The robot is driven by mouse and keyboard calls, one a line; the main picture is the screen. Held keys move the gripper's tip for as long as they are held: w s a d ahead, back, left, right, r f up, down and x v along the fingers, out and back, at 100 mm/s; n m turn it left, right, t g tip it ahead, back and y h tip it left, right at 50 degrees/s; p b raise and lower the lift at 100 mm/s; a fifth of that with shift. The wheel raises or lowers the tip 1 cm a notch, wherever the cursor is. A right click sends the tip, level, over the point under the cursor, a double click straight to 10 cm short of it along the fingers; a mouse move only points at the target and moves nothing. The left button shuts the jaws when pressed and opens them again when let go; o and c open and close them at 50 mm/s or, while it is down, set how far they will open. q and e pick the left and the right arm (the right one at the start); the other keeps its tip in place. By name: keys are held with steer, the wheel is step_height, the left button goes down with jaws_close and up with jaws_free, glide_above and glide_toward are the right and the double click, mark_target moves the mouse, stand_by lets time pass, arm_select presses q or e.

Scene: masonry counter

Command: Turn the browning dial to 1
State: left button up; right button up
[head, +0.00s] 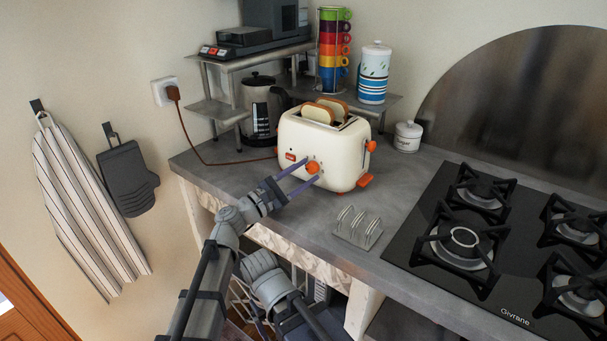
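A cream toaster (342,165) stands on the grey counter with two slices of bread (325,110) in its top slots. Its orange browning dial (312,167) is on the front face; the number it points to is too small to read. My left gripper (305,172) reaches in from the lower left, its two purple fingers apart, with the tips at the dial, one on its upper left and one below it. I cannot tell whether the fingers touch the dial. An orange lever (371,146) and another orange part (364,181) are at the toaster's right end. My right gripper is not visible.
A metal toast rack (357,228) stands on the counter in front of the toaster. A black gas hob (411,246) is at right. A kettle (262,110) and a shelf (388,102) stand behind. A brown cord (205,154) runs from the wall socket to the toaster.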

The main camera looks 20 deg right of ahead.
arm_select(q)
steer(key=shift+o, duration=1.2)
steer(key=shift+a, duration=0.1)
steer(key=shift+s+a+f, duration=0.15)
steer(key=shift+s+a, duration=0.05)
steer(key=shift+a, duration=0.1)
steer(key=r+v, duration=0.2)
steer(key=v, duration=1)
steer(key=shift+a+r, duration=0.25)
steer(key=shift+r, duration=0.05)
steer(key=shift+s, duration=0.1)
